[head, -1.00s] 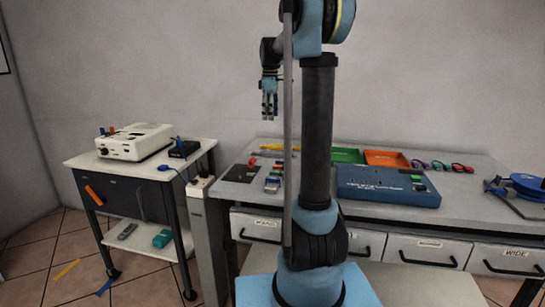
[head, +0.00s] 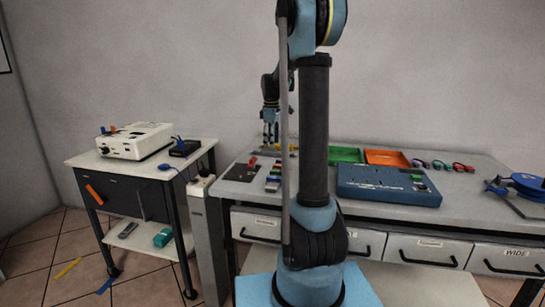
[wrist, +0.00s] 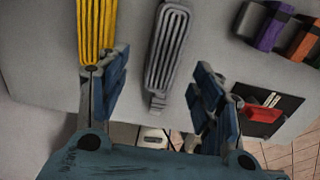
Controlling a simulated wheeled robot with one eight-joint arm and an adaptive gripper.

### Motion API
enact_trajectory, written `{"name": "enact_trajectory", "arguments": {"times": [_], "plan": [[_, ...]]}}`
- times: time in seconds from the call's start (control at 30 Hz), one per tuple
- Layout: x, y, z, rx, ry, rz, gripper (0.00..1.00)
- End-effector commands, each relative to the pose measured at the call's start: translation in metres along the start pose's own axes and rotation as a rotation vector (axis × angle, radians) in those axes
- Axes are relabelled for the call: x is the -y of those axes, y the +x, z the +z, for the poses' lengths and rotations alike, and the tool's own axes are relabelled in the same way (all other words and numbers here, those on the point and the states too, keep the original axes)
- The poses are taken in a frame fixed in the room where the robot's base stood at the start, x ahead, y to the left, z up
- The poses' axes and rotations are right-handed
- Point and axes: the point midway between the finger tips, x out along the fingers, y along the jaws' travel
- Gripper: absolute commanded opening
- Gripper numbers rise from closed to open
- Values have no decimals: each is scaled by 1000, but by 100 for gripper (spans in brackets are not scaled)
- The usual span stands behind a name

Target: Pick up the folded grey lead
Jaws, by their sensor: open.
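The folded grey lead (wrist: 168,48) lies on the bench top in the wrist view, a flat bundle of parallel strands with a small plug end. It lies ahead of my gripper (wrist: 157,90), in line with the gap between its fingers. The fingers are spread apart with nothing between them. In the head view my gripper (head: 270,132) hangs over the back left of the bench, fingers down. I cannot make out the grey lead in the head view. A folded yellow lead (wrist: 97,30) lies to its left in the wrist view, beside my left finger.
A dark mat with a red piece (wrist: 262,114) lies right of my gripper. The blue panel (head: 388,185), green tray (head: 346,154) and orange tray (head: 386,157) stand further right.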

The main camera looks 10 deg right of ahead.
Motion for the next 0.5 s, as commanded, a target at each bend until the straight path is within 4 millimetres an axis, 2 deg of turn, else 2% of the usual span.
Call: {"name": "enact_trajectory", "arguments": {"times": [0.23,0.5], "plan": [[4,32,-2,0,0,0,60],[4,40,-2,0,0,0,60]]}}
